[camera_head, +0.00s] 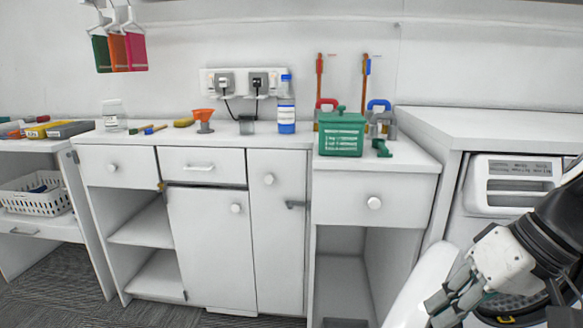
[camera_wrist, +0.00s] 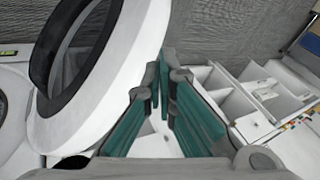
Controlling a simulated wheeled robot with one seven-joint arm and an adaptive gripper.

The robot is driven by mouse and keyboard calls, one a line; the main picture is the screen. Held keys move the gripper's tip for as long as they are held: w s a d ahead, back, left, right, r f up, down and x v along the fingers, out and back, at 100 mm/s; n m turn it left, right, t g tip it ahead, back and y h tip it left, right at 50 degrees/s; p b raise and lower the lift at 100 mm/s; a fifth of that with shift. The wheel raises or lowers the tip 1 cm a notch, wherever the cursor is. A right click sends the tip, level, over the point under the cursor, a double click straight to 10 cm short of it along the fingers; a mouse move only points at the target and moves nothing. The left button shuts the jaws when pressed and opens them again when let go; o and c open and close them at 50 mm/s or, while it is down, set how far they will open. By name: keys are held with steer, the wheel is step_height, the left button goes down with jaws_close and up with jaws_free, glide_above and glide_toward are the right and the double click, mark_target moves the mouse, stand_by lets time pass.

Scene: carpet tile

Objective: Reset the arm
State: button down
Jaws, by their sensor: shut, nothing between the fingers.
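My gripper (camera_head: 447,305) is at the lower right of the head view, in front of the white washing machine (camera_head: 480,190). Its fingers are shut with nothing between them. In the wrist view the green-padded fingers (camera_wrist: 162,78) come together near the middle of the picture. The machine's round white door (camera_wrist: 150,55), with a dark ring, stands open beside the fingers. Its white edge also shows in the head view (camera_head: 418,285), just left of my gripper. I cannot tell whether the gripper touches the door.
White cabinets (camera_head: 210,245) line the wall to the left. A green basket (camera_head: 342,134), a blue-labelled bottle (camera_head: 287,112) and an orange funnel (camera_head: 204,118) stand on top. A white basket (camera_head: 35,195) sits on a shelf at far left. The carpet (camera_head: 60,300) is clear at lower left.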

steer(key=s+a+f+m+g+h+b, duration=0.1)
steer(key=s+f+h+b, duration=0.25)
steer(key=s, duration=0.45)
steer(key=s+a+f+m+g+h+b, duration=0.15)
steer(key=s+f+b, duration=0.3)
steer(key=s, duration=0.45)
step_height(320, 180, up, 35)
steer(key=d+n+t+p, duration=0.1)
steer(key=t+p, duration=0.3)
steer(key=p, duration=2.9)
steer(key=shift+w, duration=0.25)
